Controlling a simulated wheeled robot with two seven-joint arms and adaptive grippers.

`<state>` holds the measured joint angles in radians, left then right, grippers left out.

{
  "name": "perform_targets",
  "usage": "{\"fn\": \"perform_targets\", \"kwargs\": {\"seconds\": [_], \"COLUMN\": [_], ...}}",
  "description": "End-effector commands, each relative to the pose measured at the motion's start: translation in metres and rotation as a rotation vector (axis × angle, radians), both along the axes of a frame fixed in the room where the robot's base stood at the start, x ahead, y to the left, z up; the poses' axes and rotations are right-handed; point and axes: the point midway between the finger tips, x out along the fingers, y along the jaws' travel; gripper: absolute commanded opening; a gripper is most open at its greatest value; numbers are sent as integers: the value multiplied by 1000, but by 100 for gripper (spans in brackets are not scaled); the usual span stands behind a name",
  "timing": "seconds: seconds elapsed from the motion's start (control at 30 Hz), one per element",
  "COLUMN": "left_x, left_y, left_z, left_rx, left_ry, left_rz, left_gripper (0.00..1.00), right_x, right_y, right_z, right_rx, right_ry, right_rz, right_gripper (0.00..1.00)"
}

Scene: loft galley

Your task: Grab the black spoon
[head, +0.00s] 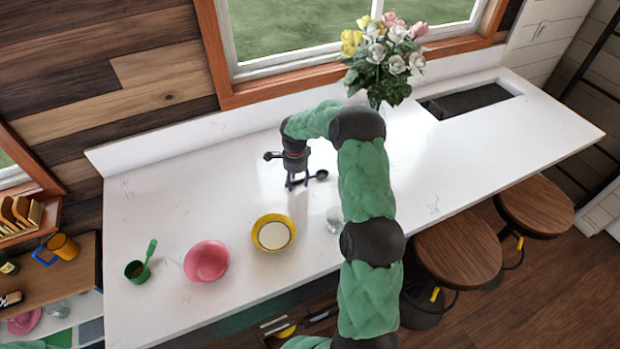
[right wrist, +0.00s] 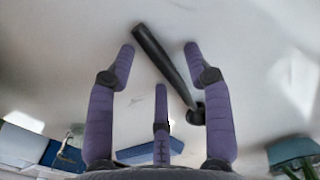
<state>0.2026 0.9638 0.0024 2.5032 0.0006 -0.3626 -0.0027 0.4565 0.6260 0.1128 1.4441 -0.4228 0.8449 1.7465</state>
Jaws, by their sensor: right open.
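The black spoon (head: 321,174) lies on the white counter (head: 180,210). In the head view its dark rounded end shows just right of my right gripper (head: 297,185), which points down over the counter and hides part of the spoon. In the right wrist view the spoon (right wrist: 165,58) runs slantwise from top centre to lower right, and its handle passes between the spread purple fingers of my right gripper (right wrist: 160,50). The spoon's lower end is partly covered by the right finger. The fingers are open and do not grip the spoon. My left gripper is not in view.
A flower vase (head: 375,101) stands at the back, left of the sink (head: 470,101).

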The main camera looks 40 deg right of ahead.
Motion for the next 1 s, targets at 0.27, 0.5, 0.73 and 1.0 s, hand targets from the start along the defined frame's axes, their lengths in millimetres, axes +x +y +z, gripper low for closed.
{"fn": "perform_targets", "kwargs": {"seconds": [0.27,0.5,0.73,1.0], "left_x": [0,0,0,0], "left_y": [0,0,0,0], "left_z": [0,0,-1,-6], "left_rx": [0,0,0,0], "left_ry": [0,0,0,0], "left_rz": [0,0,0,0], "left_gripper": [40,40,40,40], "right_x": [0,0,0,1], "right_y": [0,0,0,-1], "right_z": [0,1,3,30], "right_rx": [0,0,-1,-3], "right_ry": [0,0,-1,-3], "right_rz": [0,0,0,-1], "right_gripper": [12,0,0,0]}}
